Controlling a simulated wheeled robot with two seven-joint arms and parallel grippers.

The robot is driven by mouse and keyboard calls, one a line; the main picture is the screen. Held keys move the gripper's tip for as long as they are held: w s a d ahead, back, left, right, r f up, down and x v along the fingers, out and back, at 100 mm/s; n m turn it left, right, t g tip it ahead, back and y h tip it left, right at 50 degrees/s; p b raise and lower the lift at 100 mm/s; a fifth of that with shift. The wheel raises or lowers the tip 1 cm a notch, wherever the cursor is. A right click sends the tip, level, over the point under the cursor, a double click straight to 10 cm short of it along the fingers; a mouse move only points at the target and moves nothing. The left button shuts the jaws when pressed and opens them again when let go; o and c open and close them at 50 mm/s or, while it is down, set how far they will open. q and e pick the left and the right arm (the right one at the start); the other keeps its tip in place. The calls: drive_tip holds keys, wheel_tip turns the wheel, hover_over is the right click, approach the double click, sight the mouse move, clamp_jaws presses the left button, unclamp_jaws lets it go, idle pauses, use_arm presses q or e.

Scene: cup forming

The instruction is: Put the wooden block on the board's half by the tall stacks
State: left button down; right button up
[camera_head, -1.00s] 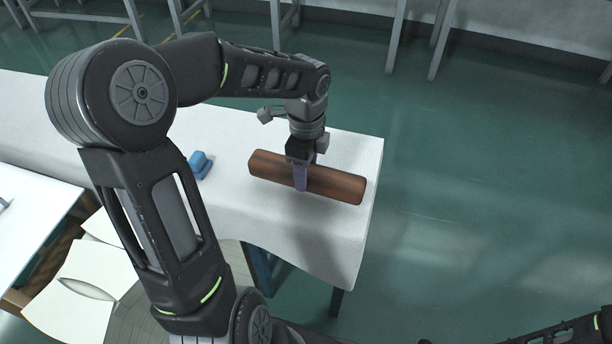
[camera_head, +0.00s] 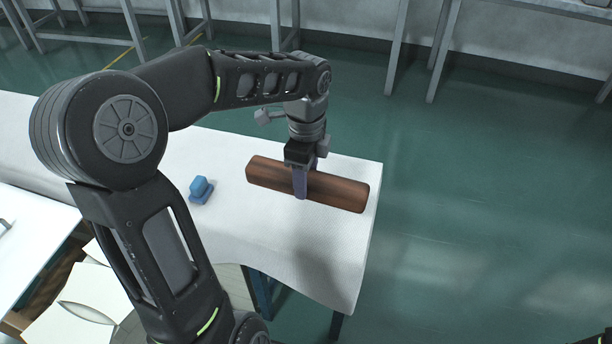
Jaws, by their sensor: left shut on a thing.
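The wooden block (camera_head: 340,191), a long brown bar, is held across my left gripper (camera_head: 301,192), which is shut around its middle. The block looks raised a little above the right end of the white table (camera_head: 225,222), with a soft shadow below it on the cloth. The block lies nearly level, its right end close to the table's right edge. My right gripper is out of the picture. I cannot make out the board or the tall stacks in this view.
A small blue object (camera_head: 200,189) sits on the table left of the block. A lower white surface (camera_head: 30,235) and pale sheets (camera_head: 75,308) are at the lower left, partly behind my left arm. Open green floor (camera_head: 490,220) lies to the right; grey table legs stand at the back.

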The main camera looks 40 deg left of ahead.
use_arm(q)
drive_tip(key=shift+w+d+r+n+p, duration=0.1)
drive_tip(key=shift+w+d+n+p, duration=0.2)
drive_tip(key=shift+p, duration=0.25)
drive_tip(key=w+d+f+n+p, duration=0.1)
drive_tip(key=w+d+n+p, duration=0.1)
drive_tip(key=d+n+p, duration=0.1)
drive_tip(key=w+d+f+n+p, duration=0.2)
drive_tip(key=d+n+p, duration=0.2)
drive_tip(key=n+p, duration=0.1)
drive_tip(key=w+d+f+n+p, duration=0.2)
drive_tip(key=d+n+p, duration=0.2)
drive_tip(key=n+p, duration=0.1)
drive_tip(key=shift+f, duration=0.15)
drive_tip(key=shift+d+f+n, duration=0.45)
drive_tip(key=shift+f+n, duration=0.05)
drive_tip(key=shift+n, duration=0.1)
drive_tip(key=shift+s, duration=0.15)
